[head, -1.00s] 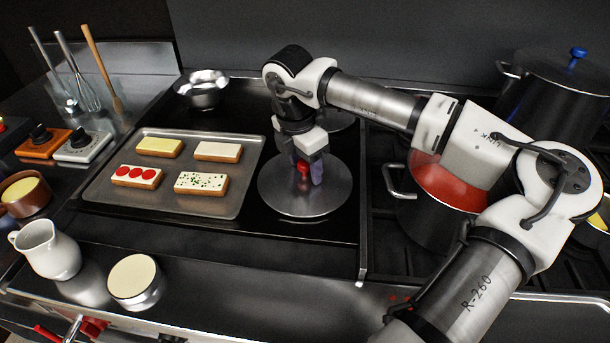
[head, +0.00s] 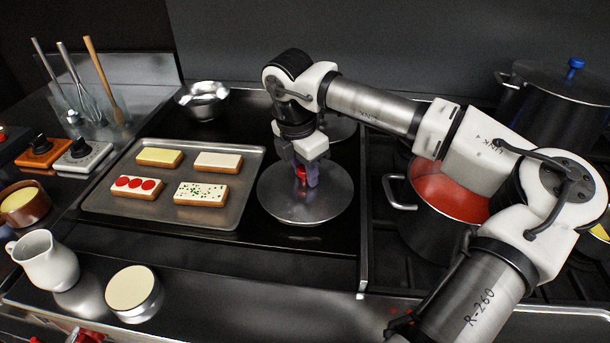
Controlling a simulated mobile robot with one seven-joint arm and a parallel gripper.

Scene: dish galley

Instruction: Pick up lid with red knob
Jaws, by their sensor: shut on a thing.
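The lid with the red knob (head: 305,207) is a round, shiny metal disc on the black cooktop, right of the baking tray. Its red knob (head: 301,173) shows between my gripper's fingers. My gripper (head: 305,178) points down over the middle of the lid and is shut on the knob. The lid looks level; I cannot tell whether its underside touches the cooktop.
A baking tray (head: 236,213) with several topped slices lies close to the left. A metal bowl (head: 203,100) stands behind it. A black pot with red contents (head: 420,228) stands to the right, partly under my arm. A lidded pot (head: 555,105) stands at the back right.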

